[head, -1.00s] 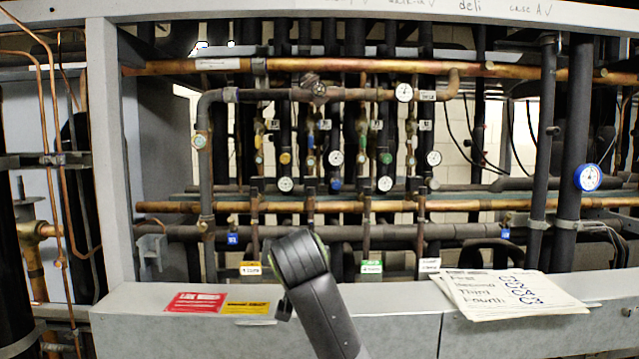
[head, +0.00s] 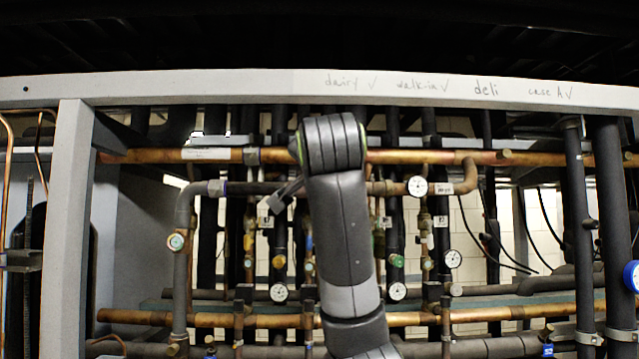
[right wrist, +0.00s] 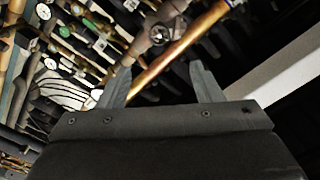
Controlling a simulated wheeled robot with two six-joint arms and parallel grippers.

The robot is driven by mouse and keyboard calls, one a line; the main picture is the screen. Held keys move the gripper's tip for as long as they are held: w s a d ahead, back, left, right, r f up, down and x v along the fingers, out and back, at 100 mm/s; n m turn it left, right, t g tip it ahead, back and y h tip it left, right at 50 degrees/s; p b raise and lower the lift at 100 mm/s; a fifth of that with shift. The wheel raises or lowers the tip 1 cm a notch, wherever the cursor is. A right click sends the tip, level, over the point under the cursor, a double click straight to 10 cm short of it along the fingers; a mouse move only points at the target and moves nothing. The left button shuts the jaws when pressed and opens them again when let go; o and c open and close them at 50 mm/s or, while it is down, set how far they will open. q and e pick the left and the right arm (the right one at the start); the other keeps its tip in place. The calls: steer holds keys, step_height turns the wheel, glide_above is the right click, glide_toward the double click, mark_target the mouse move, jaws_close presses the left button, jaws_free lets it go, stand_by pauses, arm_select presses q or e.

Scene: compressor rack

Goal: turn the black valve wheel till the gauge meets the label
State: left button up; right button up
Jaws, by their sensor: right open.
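A dark valve wheel (right wrist: 160,34) on a pipe shows in the right wrist view, beyond my fingertips and apart from them. In the head view my arm hides the wheel's place on the upper pipe. A round white gauge (head: 417,186) sits on that pipe to the right, beside a small white label (head: 442,188). Its needle is too small to read. My right gripper (right wrist: 160,77) is open, with nothing between its fingers. In the head view only a small part of it (head: 284,197) shows left of my raised arm. My left gripper is out of view.
A thick copper pipe (head: 220,155) runs across above the gauge. A grey frame beam (head: 230,88) with handwriting spans the top, and a grey post (head: 72,220) stands left. Several smaller gauges and coloured valves crowd the pipes below.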

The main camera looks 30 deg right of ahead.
steer(key=p+x, duration=0.8)
steer(key=x, duration=0.8)
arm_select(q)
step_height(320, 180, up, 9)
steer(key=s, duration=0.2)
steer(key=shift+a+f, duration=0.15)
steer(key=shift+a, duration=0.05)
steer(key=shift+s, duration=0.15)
arm_select(e)
steer(key=shift+a, duration=0.1)
steer(key=shift+c, duration=0.9)
steer(key=c, duration=0.8)
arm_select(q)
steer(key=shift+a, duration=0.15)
